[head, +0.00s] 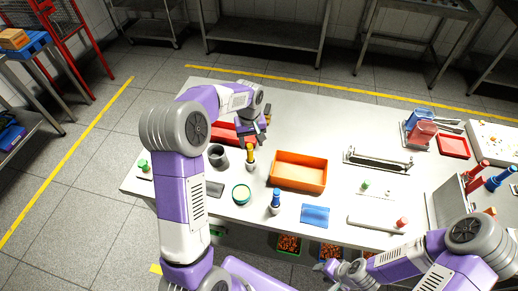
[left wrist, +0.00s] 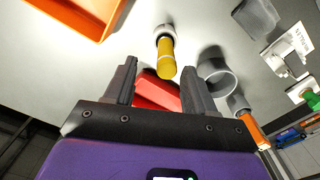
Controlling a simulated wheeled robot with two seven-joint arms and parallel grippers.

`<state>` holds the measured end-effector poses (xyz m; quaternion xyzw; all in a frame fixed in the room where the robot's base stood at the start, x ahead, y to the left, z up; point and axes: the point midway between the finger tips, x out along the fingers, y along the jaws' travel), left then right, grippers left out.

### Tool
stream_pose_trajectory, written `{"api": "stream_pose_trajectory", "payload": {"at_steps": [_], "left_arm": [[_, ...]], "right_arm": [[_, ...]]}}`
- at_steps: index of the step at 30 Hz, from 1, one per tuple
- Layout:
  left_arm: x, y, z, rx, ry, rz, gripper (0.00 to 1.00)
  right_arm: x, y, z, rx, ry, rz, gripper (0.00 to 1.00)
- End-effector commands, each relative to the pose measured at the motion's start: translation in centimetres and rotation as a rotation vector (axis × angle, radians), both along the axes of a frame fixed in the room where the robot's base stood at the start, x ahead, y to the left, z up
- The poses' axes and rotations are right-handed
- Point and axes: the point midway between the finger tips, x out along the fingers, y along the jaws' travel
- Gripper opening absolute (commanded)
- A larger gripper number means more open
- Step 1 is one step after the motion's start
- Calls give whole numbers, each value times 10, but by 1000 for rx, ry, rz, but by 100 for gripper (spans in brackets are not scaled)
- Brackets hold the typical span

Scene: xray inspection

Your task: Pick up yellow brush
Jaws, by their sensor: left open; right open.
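The yellow brush (head: 250,156) stands upright on the white table, with a yellow handle above a pale base. It also shows in the left wrist view (left wrist: 166,60), ahead of the fingers and roughly between them. My left gripper (head: 252,137) is open and empty, just behind the brush in the head view. In the left wrist view its two fingers (left wrist: 160,75) are spread wide apart, and no contact with the brush shows. My right gripper (head: 332,269) is at the front edge of the table, far from the brush, and appears empty.
A grey cup (head: 217,155) stands close left of the brush, and a red tray (head: 226,133) lies behind it. An orange bin (head: 299,171) is to the right. A blue-topped brush (head: 275,203) and a round green-rimmed dish (head: 241,194) stand in front.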

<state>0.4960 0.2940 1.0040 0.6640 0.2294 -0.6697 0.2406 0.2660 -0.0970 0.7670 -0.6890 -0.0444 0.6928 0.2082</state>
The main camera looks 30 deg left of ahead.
Motion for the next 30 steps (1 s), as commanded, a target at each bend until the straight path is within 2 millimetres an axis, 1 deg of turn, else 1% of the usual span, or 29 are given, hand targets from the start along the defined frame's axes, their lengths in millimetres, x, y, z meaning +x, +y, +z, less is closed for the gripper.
{"api": "stream_pose_trajectory", "payload": {"at_steps": [2,5,11,18,20,23,28,29,30], "left_arm": [[0,6,5,13,2,21,55],[0,9,0,19,7,31,55],[-2,7,-22,18,9,28,55],[-7,4,-58,17,8,28,55],[-6,4,-62,17,5,28,55],[-6,4,-66,16,4,28,55],[-6,4,-66,17,4,28,55],[-6,4,-66,17,4,28,53],[-6,4,-66,17,4,28,47]], "right_arm": [[-1,0,-5,0,2,1,43],[-1,0,-6,0,2,1,43],[-1,0,-8,0,2,1,43],[-1,0,-13,0,2,1,43],[-1,0,-13,0,2,1,43],[-1,0,-14,0,2,1,43],[-1,0,-13,0,2,1,43],[-1,0,-13,0,2,1,43],[-1,0,-13,0,2,1,43]]}}
